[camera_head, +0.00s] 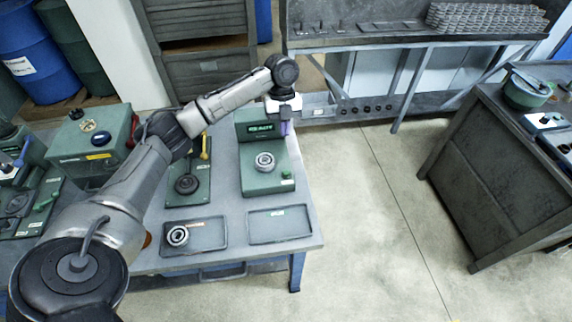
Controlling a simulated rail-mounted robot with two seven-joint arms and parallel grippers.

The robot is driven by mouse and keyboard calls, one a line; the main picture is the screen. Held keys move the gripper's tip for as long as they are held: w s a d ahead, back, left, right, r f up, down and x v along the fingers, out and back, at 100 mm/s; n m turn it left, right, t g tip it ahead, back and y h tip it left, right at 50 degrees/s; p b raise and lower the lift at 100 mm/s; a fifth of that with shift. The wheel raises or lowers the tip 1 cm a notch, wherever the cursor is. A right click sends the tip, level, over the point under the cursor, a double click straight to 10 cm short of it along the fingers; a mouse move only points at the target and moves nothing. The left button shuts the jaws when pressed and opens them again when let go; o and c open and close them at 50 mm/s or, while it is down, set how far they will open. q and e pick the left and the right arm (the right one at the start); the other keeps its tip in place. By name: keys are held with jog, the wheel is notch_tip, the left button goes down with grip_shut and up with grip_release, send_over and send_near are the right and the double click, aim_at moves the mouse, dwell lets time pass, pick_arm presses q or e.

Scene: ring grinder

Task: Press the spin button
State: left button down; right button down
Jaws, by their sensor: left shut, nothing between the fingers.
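The green machine (258,183) stands on the grey workbench, with a lit display (261,128) at its back. A metal ring (265,161) sits on its top. A small green button (287,175) is at its front right corner; its label is too small to read. My left gripper (287,130) is shut and empty. In the picture it is at the machine's back right, beside the display and behind the button, apart from the button. Its height above the machine is hard to tell. My right gripper is not in view.
A tray with a ring (178,236) and an empty tray (280,225) lie along the bench front. A green plate with a yellow-handled lever (204,148) is left of the machine. A green box (90,140) stands farther left. Open floor (370,230) lies right of the bench.

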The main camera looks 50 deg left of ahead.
pick_arm(q)
jog(key=shift+f, duration=0.1)
dwell(0.4)
send_near(286, 173)
jog(key=x, duration=0.5)
jog(key=shift+s+d+f+b, duration=0.1)
jog(key=shift+d+f+b, duration=0.05)
jog(key=shift+d+b, duration=0.2)
jog(key=shift+f, duration=0.7)
jog(key=shift+f, duration=0.1)
